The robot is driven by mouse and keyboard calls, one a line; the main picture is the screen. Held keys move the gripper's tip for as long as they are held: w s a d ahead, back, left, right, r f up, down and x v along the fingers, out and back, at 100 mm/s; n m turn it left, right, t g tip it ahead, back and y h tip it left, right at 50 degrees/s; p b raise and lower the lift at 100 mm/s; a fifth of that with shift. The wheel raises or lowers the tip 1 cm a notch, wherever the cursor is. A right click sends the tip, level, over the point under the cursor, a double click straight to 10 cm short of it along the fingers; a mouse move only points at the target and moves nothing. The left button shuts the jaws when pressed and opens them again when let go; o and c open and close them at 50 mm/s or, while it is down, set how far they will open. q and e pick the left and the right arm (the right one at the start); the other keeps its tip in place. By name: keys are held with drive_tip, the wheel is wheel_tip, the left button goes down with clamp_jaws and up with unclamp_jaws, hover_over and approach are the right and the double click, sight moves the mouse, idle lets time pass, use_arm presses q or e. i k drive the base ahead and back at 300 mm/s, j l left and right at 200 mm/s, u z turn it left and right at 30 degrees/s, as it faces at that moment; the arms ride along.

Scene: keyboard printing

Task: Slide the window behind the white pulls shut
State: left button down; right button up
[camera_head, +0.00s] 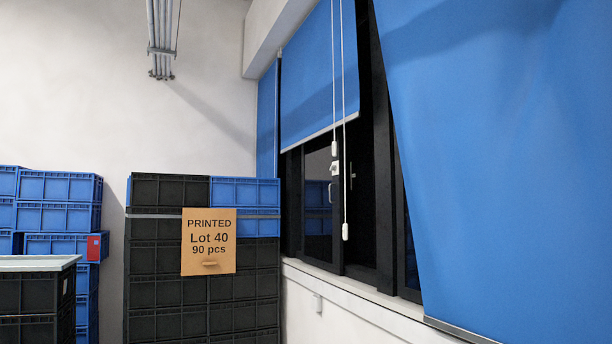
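The window (318,200) is set in the right-hand wall with dark frames, behind hanging blue blinds. A dark gap (362,215) shows to the right of its glazed sash, so it looks partly open. A small handle (330,192) sits on the sash. Two white pulls hang on cords in front of the window: a shorter one (334,149) with a white piece just below it, and a longer one (345,232) lower down. Neither of my grippers is in view.
Stacked black and blue crates (155,260) stand left of the window, with a tan "PRINTED Lot 40" sign (208,262). More blue crates (60,215) are at far left. A large blue blind (510,170) hangs at right. A pale sill (350,291) runs below the window.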

sight(323, 189)
drive_tip(key=i+u, duration=0.3)
drive_tip(key=i, duration=1.4)
drive_tip(key=i+z, duration=0.1)
drive_tip(key=i, duration=0.65)
drive_tip(key=i+j, duration=0.15)
drive_tip(key=i, duration=0.55)
drive_tip(key=i+j+z, duration=0.1)
drive_tip(key=i+z, duration=0.25)
drive_tip(key=i+j+z, duration=0.35)
drive_tip(key=i, duration=0.2)
drive_tip(key=i+j+z, duration=0.35)
drive_tip(key=i+l, duration=0.2)
drive_tip(key=l, duration=0.1)
